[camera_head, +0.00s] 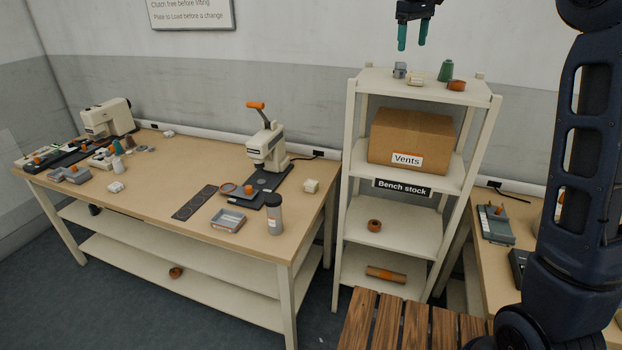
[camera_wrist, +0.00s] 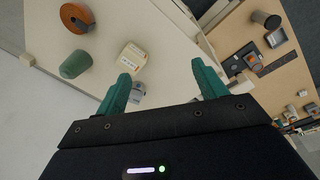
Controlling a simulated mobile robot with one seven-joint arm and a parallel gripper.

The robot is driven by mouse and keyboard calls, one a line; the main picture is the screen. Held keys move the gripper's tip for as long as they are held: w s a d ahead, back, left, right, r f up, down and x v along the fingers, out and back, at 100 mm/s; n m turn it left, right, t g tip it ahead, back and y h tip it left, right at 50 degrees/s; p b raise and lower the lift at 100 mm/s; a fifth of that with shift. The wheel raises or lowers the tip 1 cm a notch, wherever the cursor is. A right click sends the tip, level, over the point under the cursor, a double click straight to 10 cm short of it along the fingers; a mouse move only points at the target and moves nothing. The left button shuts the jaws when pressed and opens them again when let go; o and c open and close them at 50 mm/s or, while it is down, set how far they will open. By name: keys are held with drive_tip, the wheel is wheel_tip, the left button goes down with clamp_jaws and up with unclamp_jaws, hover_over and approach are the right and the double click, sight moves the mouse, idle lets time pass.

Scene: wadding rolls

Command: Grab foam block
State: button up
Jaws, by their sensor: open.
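My gripper (camera_head: 412,42) is open and empty, with green fingers pointing down above the top board of the shelf unit. In the wrist view its two fingertips (camera_wrist: 160,70) are well apart. A small cream block (camera_wrist: 130,57), which looks like the foam block, lies on the top board just beyond the left finger. It also shows in the head view (camera_head: 415,77), below the gripper and apart from it. A small grey piece (camera_head: 400,70) stands to its left; in the wrist view the left finger partly hides this piece (camera_wrist: 138,93).
A green cone (camera_head: 446,70) and a copper-brown roll (camera_head: 456,85) share the top board. A carton marked Vents (camera_head: 408,140) sits one shelf below.

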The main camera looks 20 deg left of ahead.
drive_tip(key=w+a+f+n, duration=0.2)
drive_tip(key=a+f, duration=0.1)
drive_tip(key=a, duration=0.6)
drive_tip(key=w+a+f+n, duration=0.1)
drive_tip(key=w+a+f, duration=0.2)
drive_tip(key=a, duration=0.6)
drive_tip(key=n+g+h, duration=0.1)
drive_tip(key=n+g, duration=0.1)
drive_tip(key=n, duration=0.1)
hover_over(311, 182)
drive_tip(key=a, duration=0.2)
wheel_tip(311, 182, down, 10)
wheel_tip(311, 182, down, 34)
drive_tip(key=shift+r, duration=0.2)
drive_tip(key=f, duration=0.3)
drive_tip(key=d+f, duration=0.1)
drive_tip(key=f, duration=0.1)
drive_tip(key=shift+f, duration=0.15)
drive_tip(key=shift+s+d+f, duration=0.1)
drive_tip(key=shift+d+f, duration=0.1)
drive_tip(key=shift+f, duration=0.65)
drive_tip(key=shift+d+f, duration=0.15)
drive_tip(key=shift+f, duration=0.65)
drive_tip(key=shift+s+d+f, duration=0.1)
drive_tip(key=shift+d+f, duration=0.1)
drive_tip(key=shift+f, duration=0.65)
drive_tip(key=c, duration=1)
